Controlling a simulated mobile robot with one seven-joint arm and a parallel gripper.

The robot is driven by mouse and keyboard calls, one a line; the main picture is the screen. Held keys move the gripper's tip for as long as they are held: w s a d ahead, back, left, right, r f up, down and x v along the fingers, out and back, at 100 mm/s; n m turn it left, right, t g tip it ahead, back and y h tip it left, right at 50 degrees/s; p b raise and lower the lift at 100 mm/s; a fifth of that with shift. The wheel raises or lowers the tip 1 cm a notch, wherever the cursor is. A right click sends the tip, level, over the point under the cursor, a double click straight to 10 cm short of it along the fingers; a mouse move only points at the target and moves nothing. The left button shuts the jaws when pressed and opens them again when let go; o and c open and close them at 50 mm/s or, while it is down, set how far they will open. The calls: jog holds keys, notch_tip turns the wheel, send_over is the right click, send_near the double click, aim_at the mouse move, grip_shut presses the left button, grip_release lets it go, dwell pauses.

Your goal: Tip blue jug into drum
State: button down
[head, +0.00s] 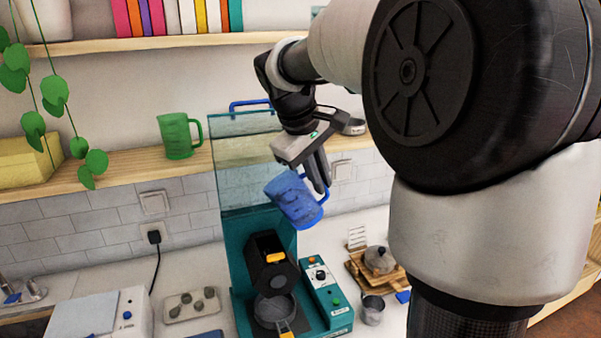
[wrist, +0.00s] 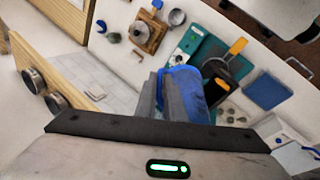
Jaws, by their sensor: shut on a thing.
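A blue jug (head: 291,200) is held in the air by my gripper (head: 318,180), tilted with its handle to the right. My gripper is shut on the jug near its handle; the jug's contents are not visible. In the wrist view the blue jug (wrist: 184,90) shows beside the fingers. Below the jug in the head view is a dark, open-topped drum (head: 270,264) with an orange tab, on a teal machine (head: 240,265). The jug is above the drum and apart from it.
A clear upright panel (head: 243,165) stands behind the jug on the teal machine. A green jug (head: 178,137) stands on the shelf. A metal cup (head: 372,310) and a pot on a wooden board (head: 379,261) are at right. A tray with small stones (head: 192,305) is at left.

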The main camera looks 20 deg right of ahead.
aim_at(304, 177)
jog(key=shift+w+a+r+n+g+h, duration=0.25)
jog(key=shift+a+r+h, duration=0.35)
jog(key=shift+h, duration=0.5)
jog(key=shift+w+a+r+g+h, duration=0.2)
jog(key=shift+a+g+h, duration=0.2)
jog(key=shift+h, duration=0.4)
jog(key=shift+s+a+r, duration=0.15)
jog(key=shift+s+a, duration=0.05)
jog(key=shift+w+a+n+g+h, duration=0.1)
jog(key=shift+a+n+g+h, duration=0.15)
jog(key=shift+h, duration=0.25)
jog(key=shift+w+a+n+h, duration=0.1)
jog(key=shift+a+h, duration=0.25)
jog(key=shift+h, duration=0.15)
jog(key=shift+w+a+f+h, duration=0.2)
jog(key=shift+w+a+h, duration=0.05)
jog(key=shift+a+h, duration=0.55)
dwell(0.4)
jog(key=shift+w+a+f+n+g+h, duration=0.25)
jog(key=shift+a+f+h, duration=0.2)
jog(key=shift+a+h, duration=0.35)
jog(key=shift+w+a+f+n+g+h, duration=0.15)
jog(key=shift+w+a+f+n+h, duration=0.2)
jog(key=shift+a+h, duration=0.45)
dwell(2.1)
